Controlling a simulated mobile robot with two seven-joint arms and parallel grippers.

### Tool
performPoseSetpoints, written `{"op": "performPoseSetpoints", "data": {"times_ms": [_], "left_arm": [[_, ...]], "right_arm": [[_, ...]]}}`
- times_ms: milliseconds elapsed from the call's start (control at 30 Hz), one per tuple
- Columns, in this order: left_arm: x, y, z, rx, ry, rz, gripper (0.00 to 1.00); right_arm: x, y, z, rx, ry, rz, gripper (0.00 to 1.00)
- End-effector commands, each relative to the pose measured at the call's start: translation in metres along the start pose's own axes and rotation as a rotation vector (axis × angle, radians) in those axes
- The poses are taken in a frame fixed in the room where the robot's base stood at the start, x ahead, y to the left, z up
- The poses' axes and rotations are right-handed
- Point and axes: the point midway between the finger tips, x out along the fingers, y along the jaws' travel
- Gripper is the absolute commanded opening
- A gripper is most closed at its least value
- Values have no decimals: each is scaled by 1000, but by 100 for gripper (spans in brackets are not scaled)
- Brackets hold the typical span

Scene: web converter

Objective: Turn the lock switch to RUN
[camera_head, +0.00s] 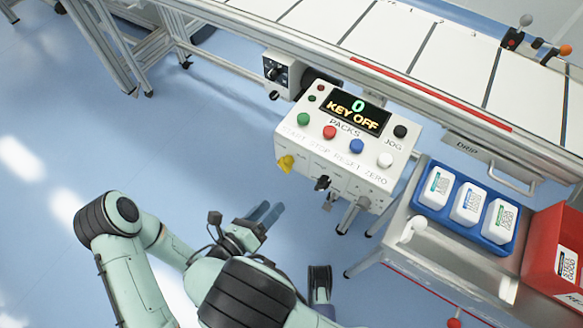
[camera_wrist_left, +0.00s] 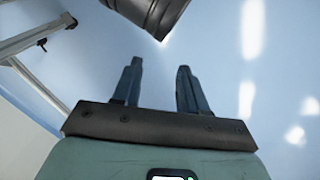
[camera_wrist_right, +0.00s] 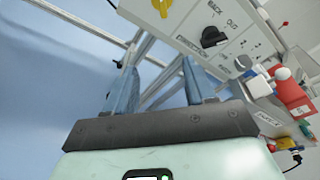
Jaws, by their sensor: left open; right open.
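The white control box (camera_head: 345,140) stands by the conveyor, and its display (camera_head: 352,111) reads "KEY OFF". The right wrist view shows this black switch (camera_wrist_right: 213,37) and the yellow knob (camera_wrist_right: 162,6) near the top; small lettering by the switch is hard to read. My right gripper (camera_head: 264,213) is open and empty, below and left of the box, apart from it; its fingers show in the right wrist view (camera_wrist_right: 159,70). My left gripper (camera_wrist_left: 159,68) is open and empty.
A blue tray (camera_head: 468,244) with white bottles and a red bin (camera_head: 540,250) stand on a cart to the right. The conveyor (camera_head: 440,50) runs behind the box. Blue floor (camera_head: 200,120) lies open to the left. A dark cylinder is close above my left gripper.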

Motion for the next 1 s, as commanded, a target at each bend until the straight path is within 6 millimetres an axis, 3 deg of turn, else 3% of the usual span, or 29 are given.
{"op": "performPoseSetpoints", "data": {"times_ms": [100, 267, 533, 800, 1000], "left_arm": [[11, -3, -5, -1, 15, -1, 43], [14, -4, -9, -2, 29, -1, 43], [28, -10, -23, -7, 67, -8, 43], [45, -30, 5, -28, -19, -44, 43], [50, -38, 15, -37, -53, -58, 43]], "right_arm": [[-26, -2, 32, -8, -150, -27, 55], [-27, -7, 45, -10, -200, -45, 55], [24, -9, 53, -10, -193, -46, 55], [74, -11, 63, -10, -193, -42, 55], [93, -12, 67, -11, -194, -41, 55]]}}
